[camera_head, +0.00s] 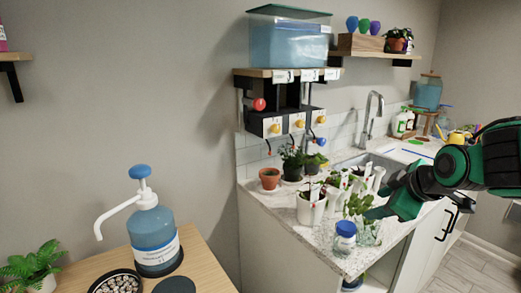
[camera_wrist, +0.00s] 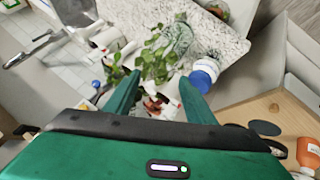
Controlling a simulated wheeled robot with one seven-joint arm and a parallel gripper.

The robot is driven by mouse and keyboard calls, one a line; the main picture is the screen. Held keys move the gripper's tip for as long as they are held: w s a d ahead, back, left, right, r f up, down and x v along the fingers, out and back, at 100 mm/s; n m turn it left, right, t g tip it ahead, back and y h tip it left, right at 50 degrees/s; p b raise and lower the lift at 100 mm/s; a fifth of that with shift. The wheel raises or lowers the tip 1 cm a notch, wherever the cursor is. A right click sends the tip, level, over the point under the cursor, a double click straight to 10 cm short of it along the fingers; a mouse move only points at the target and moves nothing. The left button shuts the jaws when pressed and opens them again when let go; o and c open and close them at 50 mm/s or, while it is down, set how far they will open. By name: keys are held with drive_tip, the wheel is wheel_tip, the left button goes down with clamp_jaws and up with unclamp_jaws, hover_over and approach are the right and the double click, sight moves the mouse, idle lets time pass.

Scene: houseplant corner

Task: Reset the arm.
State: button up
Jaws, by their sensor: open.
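My gripper (camera_head: 373,214) is at the right of the head view, reaching left over the front part of the granite counter. In the wrist view its two green fingers (camera_wrist: 160,92) stand apart with a gap between them, and nothing is clamped there. A leafy plant in a glass (camera_head: 360,210) is close to the fingertips in the head view. Its leaves show beyond the fingers in the wrist view (camera_wrist: 155,65). I cannot tell whether the fingers touch it. A white jar with a blue lid (camera_head: 344,236) stands at the counter's front corner.
White pots (camera_head: 310,207) with plants crowd the granite counter (camera_head: 285,205) behind the gripper. A sink with a tall faucet (camera_head: 372,115) lies farther back. A wooden table (camera_head: 205,265) at the left holds a blue pump bottle (camera_head: 152,235). Floor (camera_head: 475,265) is clear at lower right.

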drive_tip(key=s+d+f+m+g, duration=0.2)
drive_tip(key=s+m, duration=0.3)
drive_tip(key=s, duration=0.4)
drive_tip(key=s+d+f+m+g, duration=0.3)
drive_tip(key=s+d+m+g, duration=0.1)
drive_tip(key=s, duration=0.5)
drive_tip(key=s+d+f+m+g+h, duration=0.1)
drive_tip(key=s+d+f+m+g, duration=0.2)
drive_tip(key=s+d+m, duration=0.2)
drive_tip(key=s+m, duration=0.2)
drive_tip(key=s, duration=0.2)
drive_tip(key=shift+s+m, duration=0.15)
drive_tip(key=shift+m, duration=0.15)
drive_tip(key=shift+w+f, duration=0.3)
drive_tip(key=shift+w, duration=0.35)
drive_tip(key=c, duration=0.5)
